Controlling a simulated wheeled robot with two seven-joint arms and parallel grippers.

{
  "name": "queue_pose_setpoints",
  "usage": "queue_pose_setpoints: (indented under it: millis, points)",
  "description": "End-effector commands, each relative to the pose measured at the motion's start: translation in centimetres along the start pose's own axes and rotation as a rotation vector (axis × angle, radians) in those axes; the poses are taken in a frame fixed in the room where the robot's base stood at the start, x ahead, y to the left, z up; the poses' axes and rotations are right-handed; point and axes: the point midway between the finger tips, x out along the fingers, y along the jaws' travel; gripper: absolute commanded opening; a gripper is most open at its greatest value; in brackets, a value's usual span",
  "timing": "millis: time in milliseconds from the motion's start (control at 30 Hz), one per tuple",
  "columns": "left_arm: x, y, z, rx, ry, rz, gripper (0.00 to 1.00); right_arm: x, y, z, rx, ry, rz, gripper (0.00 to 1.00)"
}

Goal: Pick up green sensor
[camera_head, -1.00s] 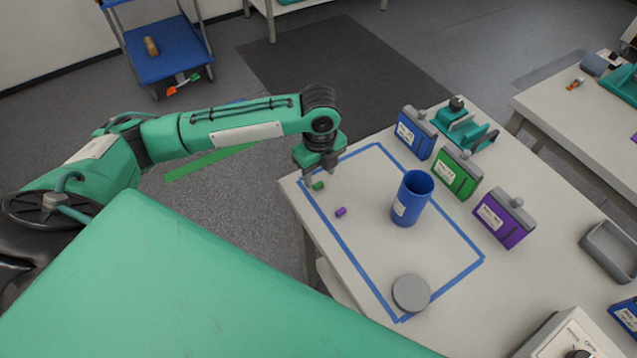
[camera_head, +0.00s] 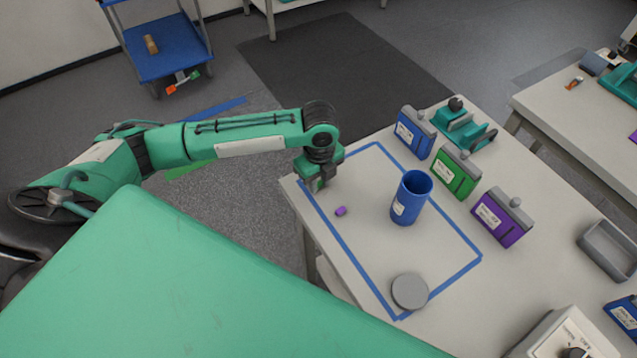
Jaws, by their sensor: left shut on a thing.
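My left gripper (camera_head: 317,187) points down at the far left corner of the white table, inside the blue tape outline. It is shut on the small green sensor, which the fingers almost wholly hide. A small purple sensor (camera_head: 341,211) lies on the table, a little nearer and to the right of the gripper. My right gripper is not in view.
A blue cup (camera_head: 411,198) stands upright inside the tape, with a round grey lid (camera_head: 409,291) nearer. Blue (camera_head: 415,134), green (camera_head: 456,174) and purple (camera_head: 501,218) boxes stand along the right side. A grey tray (camera_head: 608,248) lies farther right.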

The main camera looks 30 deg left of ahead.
Motion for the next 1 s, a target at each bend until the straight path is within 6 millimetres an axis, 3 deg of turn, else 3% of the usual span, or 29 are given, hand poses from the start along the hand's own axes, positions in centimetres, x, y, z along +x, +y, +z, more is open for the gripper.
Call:
queue_pose_setpoints:
  millis: [267, 433, 1000]
  points:
    - [-0.7, -0.1, 0.0, 0.0, 0.0, -0.002, 0.01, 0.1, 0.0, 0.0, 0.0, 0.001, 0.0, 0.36]
    - [-2.9, -0.1, 0.1, 0.001, -0.001, -0.004, 0.01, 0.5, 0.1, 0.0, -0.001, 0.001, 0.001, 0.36]
    - [-16.6, -0.1, 0.0, 0.0, 0.0, -0.004, 0.01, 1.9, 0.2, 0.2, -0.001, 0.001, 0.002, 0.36]
